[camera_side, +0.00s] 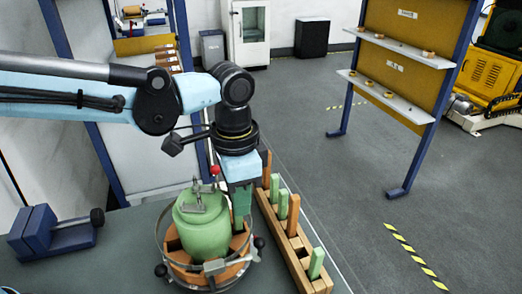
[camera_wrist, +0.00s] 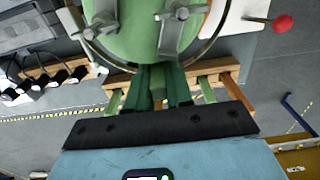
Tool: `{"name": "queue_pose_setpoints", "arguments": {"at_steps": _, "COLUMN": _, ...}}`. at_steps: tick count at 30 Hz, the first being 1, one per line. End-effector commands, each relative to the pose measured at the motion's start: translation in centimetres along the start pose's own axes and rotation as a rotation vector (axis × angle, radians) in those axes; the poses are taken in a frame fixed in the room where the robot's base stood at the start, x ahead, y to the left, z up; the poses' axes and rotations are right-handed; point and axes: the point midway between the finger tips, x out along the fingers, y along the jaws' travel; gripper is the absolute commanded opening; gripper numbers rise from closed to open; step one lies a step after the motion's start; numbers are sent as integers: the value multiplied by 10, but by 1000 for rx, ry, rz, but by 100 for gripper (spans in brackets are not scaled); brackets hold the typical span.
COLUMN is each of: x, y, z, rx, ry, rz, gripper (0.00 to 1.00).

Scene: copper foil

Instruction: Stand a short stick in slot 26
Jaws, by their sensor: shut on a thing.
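My gripper (camera_side: 242,222) points down beside the green pot-shaped body (camera_side: 202,224), at its right, low over the wooden ring around it. In the wrist view its dark green fingers (camera_wrist: 160,88) are close together, shut on a short green stick (camera_wrist: 158,80) that is mostly hidden between them. The wooden rack (camera_side: 296,252) stands just right of the ring, with short green sticks (camera_side: 316,263) and taller orange-brown sticks (camera_side: 293,214) upright in it. Slot numbers are not readable, so I cannot tell which is slot 26.
A metal hoop and clamps (camera_side: 215,267) surround the green body, close to my gripper. A red-knobbed lever (camera_wrist: 283,23) shows at the upper right in the wrist view. A blue vise-like block (camera_side: 50,234) sits at the left of the table.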

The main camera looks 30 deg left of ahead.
Motion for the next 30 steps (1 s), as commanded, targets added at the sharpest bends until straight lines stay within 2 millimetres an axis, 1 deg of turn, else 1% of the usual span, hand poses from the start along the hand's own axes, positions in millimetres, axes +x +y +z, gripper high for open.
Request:
{"name": "queue_pose_setpoints", "arguments": {"at_steps": 16, "x": 2, "y": 0, "z": 0, "rx": 0, "ry": 0, "rz": 0, "gripper": 0}}
{"name": "queue_pose_setpoints", "arguments": {"at_steps": 30, "x": 14, "y": 0, "z": 0, "rx": 0, "ry": 0, "rz": 0, "gripper": 0}}
